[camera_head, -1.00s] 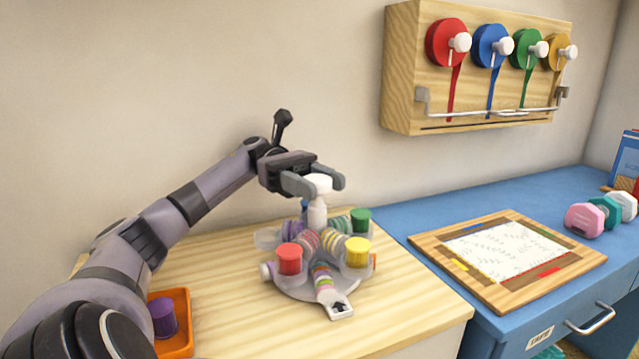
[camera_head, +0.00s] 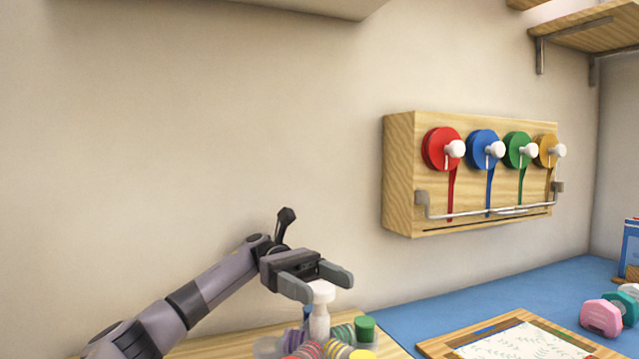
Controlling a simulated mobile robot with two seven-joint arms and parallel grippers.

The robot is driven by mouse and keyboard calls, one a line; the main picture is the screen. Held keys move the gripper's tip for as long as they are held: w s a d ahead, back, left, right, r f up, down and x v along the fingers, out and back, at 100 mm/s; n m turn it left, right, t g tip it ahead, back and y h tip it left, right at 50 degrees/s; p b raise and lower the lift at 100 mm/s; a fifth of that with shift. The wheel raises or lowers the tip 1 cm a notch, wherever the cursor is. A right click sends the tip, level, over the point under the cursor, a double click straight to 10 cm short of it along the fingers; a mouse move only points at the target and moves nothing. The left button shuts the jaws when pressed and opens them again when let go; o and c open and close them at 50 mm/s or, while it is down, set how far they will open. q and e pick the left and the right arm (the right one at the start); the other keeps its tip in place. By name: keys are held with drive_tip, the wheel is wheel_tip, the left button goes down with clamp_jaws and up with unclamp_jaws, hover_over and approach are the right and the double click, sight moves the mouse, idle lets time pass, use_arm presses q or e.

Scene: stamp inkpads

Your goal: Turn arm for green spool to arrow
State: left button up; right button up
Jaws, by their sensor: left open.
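A carousel stands on the wooden worktop with a white central knob (camera_head: 321,293) on a post. Its lower part is cut off by the bottom edge, so the arrow is out of view. The green spool (camera_head: 365,328) sits at its back right. The tops of a yellow spool (camera_head: 362,354) and rows of coloured rings (camera_head: 340,333) show below it. My left gripper (camera_head: 318,281) is open, its two fingers at the knob's left and right, close to its top. I cannot tell whether they touch it. My right gripper is not in view.
A wooden wall rack (camera_head: 400,180) holds red, blue, green and yellow reels with a metal bar below. A framed sheet (camera_head: 440,346) lies on the blue desk (camera_head: 400,318) at right, near pink and teal objects (camera_head: 602,317). Shelves are overhead.

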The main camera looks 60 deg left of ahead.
use_arm(q)
wheel_tip(320, 180, up, 9)
drive_tip(key=p, duration=0.2)
drive_tip(key=shift+r+p, duration=0.2)
drive_tip(key=shift+p, duration=0.1)
wheel_tip(320, 180, up, 10)
drive_tip(key=p, duration=0.3)
drive_tip(key=shift+f+p, duration=0.15)
drive_tip(key=shift+p, duration=0.2)
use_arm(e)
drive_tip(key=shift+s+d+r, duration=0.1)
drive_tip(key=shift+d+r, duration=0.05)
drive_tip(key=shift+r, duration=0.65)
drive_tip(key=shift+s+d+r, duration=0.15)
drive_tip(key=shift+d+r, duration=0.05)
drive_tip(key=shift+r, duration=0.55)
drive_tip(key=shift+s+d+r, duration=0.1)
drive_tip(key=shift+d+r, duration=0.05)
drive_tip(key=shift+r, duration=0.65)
use_arm(q)
drive_tip(key=shift+c, duration=0.4)
